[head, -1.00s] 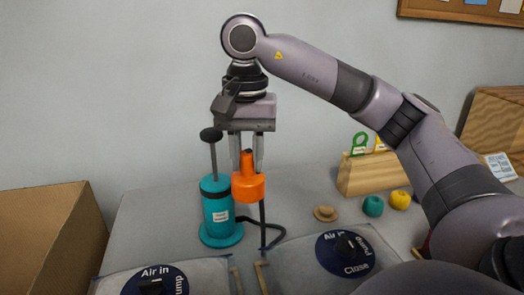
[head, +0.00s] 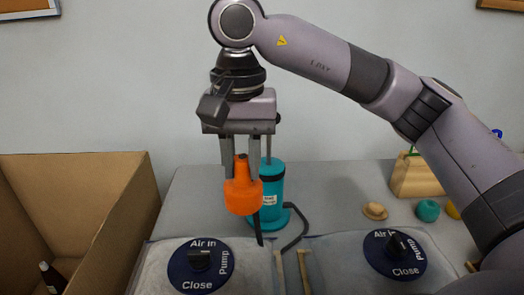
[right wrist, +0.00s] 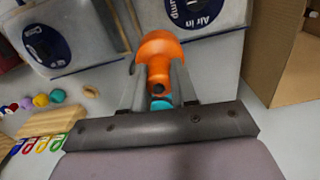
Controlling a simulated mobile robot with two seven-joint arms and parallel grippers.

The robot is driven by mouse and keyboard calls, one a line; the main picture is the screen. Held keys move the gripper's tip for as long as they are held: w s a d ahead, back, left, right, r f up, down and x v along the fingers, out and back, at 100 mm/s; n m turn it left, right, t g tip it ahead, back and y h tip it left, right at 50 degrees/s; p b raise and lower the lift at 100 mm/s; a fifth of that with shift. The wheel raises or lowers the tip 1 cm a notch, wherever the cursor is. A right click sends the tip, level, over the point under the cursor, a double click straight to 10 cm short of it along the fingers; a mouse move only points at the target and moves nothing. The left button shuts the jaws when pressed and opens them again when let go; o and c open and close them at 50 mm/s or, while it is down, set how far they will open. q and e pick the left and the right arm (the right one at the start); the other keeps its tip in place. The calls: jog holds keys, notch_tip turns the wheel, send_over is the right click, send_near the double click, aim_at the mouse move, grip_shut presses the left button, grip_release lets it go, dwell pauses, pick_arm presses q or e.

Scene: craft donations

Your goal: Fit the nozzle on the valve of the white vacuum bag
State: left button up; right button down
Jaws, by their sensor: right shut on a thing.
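My right gripper (head: 241,172) is shut on the orange nozzle (head: 242,195), holding it wide end down in the air in front of the teal pump (head: 271,183). A dark hose hangs below the nozzle. The nozzle also shows between the fingers in the right wrist view (right wrist: 158,55). Which is the white one is hard to tell. The nozzle is apart from both valves. My left gripper is out of view.
An open cardboard box (head: 120,225) stands at the left, with a dark bottle (head: 52,278) inside. The hose (head: 296,228) curves across the table behind the bags. Yarn balls (head: 428,210) and a wooden holder (head: 416,177) are at the right, partly near my arm.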

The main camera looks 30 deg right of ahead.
jog(key=a+n+p, duration=0.2)
jog(key=a, duration=0.6)
jog(key=shift+w+a+f+b, duration=0.1)
jog(key=shift+a+f+b, duration=0.15)
jog(key=shift+f+b, duration=1.05)
jog(key=shift+a+f+b, duration=0.2)
jog(key=shift+f+b, duration=0.75)
jog(key=shift+f, duration=0.5)
jog(key=shift+f, duration=0.1)
jog(key=shift+f+b, duration=0.4)
jog(key=shift+f, duration=0.05)
jog(key=shift+f+b, duration=1.25)
jog(key=shift+f, duration=0.3)
